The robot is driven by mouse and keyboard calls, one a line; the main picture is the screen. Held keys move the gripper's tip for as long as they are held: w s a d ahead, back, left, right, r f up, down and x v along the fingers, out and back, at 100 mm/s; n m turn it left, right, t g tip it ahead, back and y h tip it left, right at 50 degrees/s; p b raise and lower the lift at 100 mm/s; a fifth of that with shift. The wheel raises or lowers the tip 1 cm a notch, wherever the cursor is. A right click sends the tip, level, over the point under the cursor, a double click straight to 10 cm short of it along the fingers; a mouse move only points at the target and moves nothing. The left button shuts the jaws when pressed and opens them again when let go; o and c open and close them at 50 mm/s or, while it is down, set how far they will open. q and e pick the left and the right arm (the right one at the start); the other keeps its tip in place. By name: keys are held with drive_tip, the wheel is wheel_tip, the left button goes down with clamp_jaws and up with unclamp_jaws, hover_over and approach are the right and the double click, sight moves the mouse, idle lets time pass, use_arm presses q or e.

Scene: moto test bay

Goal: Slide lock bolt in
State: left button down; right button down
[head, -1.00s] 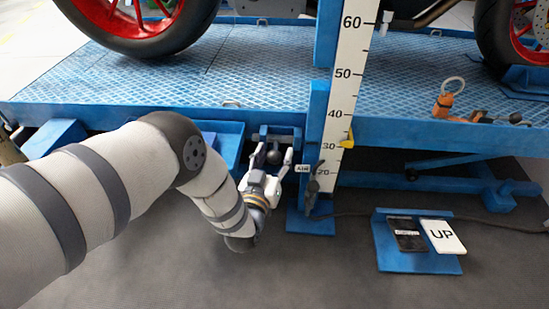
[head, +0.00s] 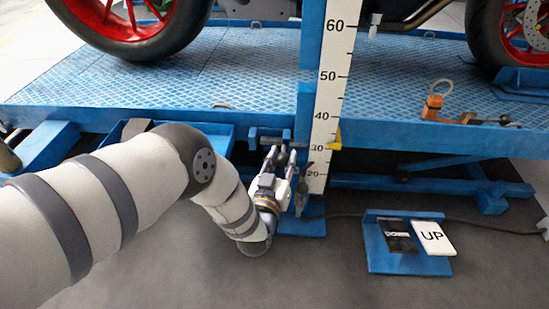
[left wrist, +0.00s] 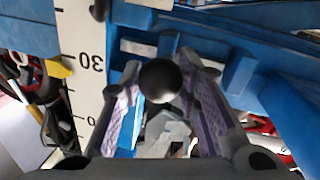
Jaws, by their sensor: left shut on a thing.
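The lock bolt shows as a round black knob (left wrist: 160,80) between the two fingers in the left wrist view. My left gripper (head: 283,158) is shut on the knob, just below the blue bracket (head: 268,134) at the lift table's front edge. The gripper also shows in the left wrist view (left wrist: 162,100), with a finger on each side of the knob. The bolt's shaft is mostly hidden behind the knob and fingers. My right gripper is in neither view.
The blue post with its white height scale (head: 328,110) stands close to the right of my left gripper. The lift table (head: 230,75) carries a motorcycle. A foot pedal marked UP (head: 433,238) lies on the floor at the right.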

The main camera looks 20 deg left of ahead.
use_arm(q)
drive_tip(key=shift+d, duration=0.25)
drive_tip(key=c, duration=1.2)
unclamp_jaws()
drive_tip(key=shift+d, duration=0.1)
drive_tip(key=shift+s, duration=0.15)
drive_tip(key=s, duration=1.1)
drive_tip(key=shift+s+d, duration=0.3)
drive_tip(key=shift+d, duration=0.15)
